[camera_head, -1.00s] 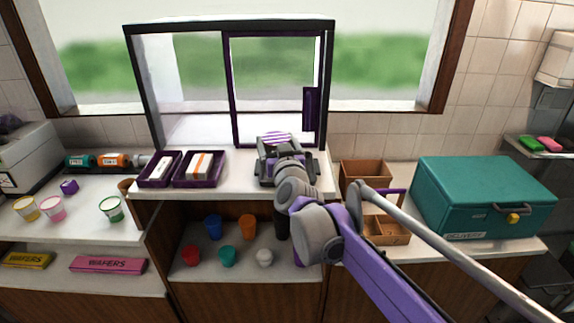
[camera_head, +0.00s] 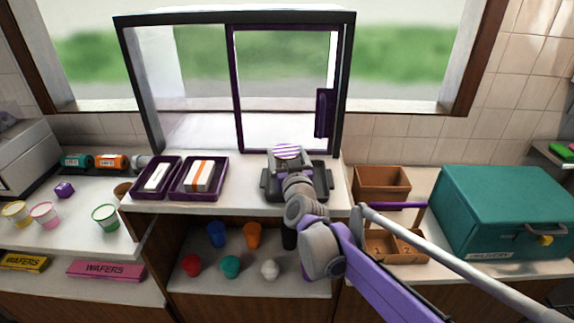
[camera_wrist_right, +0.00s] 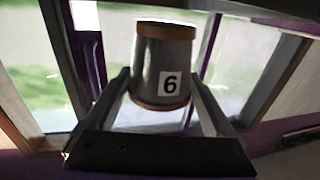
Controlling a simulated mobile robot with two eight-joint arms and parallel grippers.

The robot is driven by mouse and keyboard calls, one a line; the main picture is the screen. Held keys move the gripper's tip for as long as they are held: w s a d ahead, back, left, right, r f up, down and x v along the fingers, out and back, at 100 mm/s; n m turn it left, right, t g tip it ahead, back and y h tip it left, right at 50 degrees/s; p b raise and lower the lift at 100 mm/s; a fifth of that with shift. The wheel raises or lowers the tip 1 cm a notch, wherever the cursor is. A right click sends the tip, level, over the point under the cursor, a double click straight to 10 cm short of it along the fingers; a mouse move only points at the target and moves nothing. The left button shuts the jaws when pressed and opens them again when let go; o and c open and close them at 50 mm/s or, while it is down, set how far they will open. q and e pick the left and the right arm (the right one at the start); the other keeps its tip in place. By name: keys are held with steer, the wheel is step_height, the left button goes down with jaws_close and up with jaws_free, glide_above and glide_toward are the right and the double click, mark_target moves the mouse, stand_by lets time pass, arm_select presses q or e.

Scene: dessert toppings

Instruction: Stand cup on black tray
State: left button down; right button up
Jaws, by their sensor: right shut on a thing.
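My right gripper (camera_head: 286,162) is shut on a cup, which shows in the right wrist view (camera_wrist_right: 162,65) as a dark grey body with brown-orange bands at top and bottom and a white label reading 6. In the head view a purple-and-white striped top (camera_head: 286,151) shows at my gripper. The black tray (camera_head: 267,186) with side handles lies on the raised counter, behind and below my right gripper, which hides its middle. Whether the cup touches the tray cannot be told. My left gripper is out of view.
Two purple trays (camera_head: 152,196) with packets stand left of the black tray. A framed glass window (camera_head: 285,90) rises behind. Several coloured cups sit on the shelf below (camera_head: 213,286). Brown boxes (camera_head: 382,181) and a teal delivery box (camera_head: 505,210) stand to the right.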

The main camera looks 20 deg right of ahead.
steer(key=shift+f, duration=1.55)
steer(key=shift+f, duration=0.2)
steer(key=o, duration=1.4)
steer(key=shift+r, duration=0.25)
steer(key=s+b, duration=0.2)
steer(key=s, duration=1)
steer(key=s+a+f+n+g+y, duration=0.1)
steer(key=s+a+f+g+y, duration=0.15)
steer(key=s+f, duration=0.3)
steer(key=s+a+f+n+g+y, duration=0.1)
steer(key=s+a+f+g, duration=0.1)
steer(key=s+f+g, duration=0.3)
steer(key=s+d+f+g, duration=0.1)
steer(key=s+f, duration=0.3)
steer(key=s, duration=0.1)
steer(key=s+d+f+g+h, duration=0.1)
steer(key=s+d+f+g, duration=0.1)
steer(key=s+f, duration=0.2)
steer(key=s+d+f+m+g+h, duration=0.1)
steer(key=s+d+f+g, duration=0.1)
steer(key=s+f, duration=0.2)
steer(key=shift+s+d+f, duration=0.1)
steer(key=shift+s+f, duration=0.05)
steer(key=shift+s, duration=0.6)
steer(key=shift+s+f, duration=0.1)
steer(key=shift+s, duration=0.6)
